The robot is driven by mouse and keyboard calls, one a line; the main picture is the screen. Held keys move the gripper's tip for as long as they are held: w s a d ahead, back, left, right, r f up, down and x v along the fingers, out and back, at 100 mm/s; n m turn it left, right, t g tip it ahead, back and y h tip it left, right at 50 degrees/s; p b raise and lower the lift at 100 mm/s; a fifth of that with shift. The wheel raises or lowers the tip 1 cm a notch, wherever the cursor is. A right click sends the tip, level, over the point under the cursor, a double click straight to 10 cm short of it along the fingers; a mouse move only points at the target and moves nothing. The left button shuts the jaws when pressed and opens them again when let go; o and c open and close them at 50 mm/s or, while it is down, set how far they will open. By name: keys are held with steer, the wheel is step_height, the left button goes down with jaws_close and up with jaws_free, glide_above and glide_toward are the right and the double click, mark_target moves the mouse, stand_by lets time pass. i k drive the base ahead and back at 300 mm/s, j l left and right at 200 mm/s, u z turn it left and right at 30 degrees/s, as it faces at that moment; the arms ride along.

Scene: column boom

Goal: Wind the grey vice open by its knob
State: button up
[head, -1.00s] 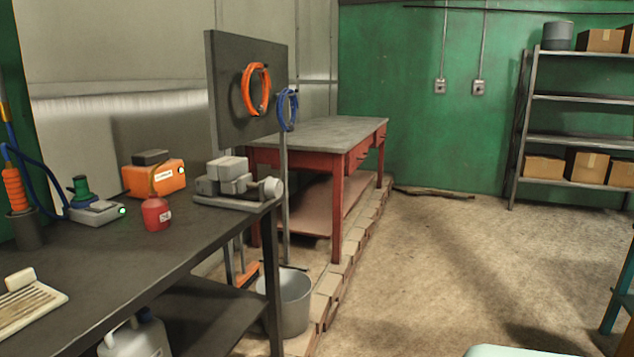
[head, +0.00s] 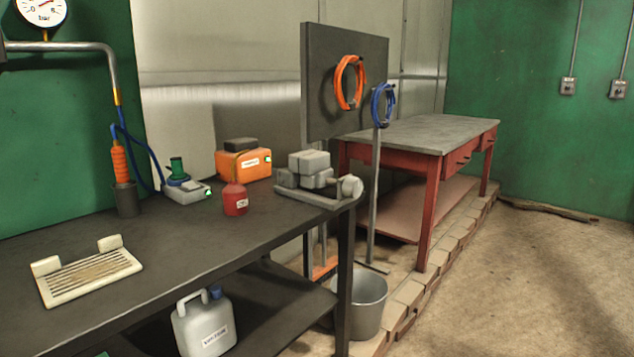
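The grey vice (head: 310,178) stands at the right end of the dark workbench (head: 190,240), near its corner. It has blocky grey jaws on a flat base. Its pale round knob (head: 351,187) sits on the right side, close to the bench edge. From here I cannot tell how far apart the jaws are. My gripper is not in the head view.
On the bench are a red bottle (head: 235,200), an orange box (head: 243,164), a grey device (head: 187,191) and a slatted cream tray (head: 88,275). A bucket (head: 368,303) stands below the corner. Open floor (head: 520,290) lies to the right.

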mark_target(351, 188)
steer(key=i+z, duration=0.25)
steer(key=z, duration=0.15)
steer(key=i+z, duration=0.2)
steer(key=z, duration=0.2)
steer(key=i+z, duration=0.25)
steer(key=z, duration=0.15)
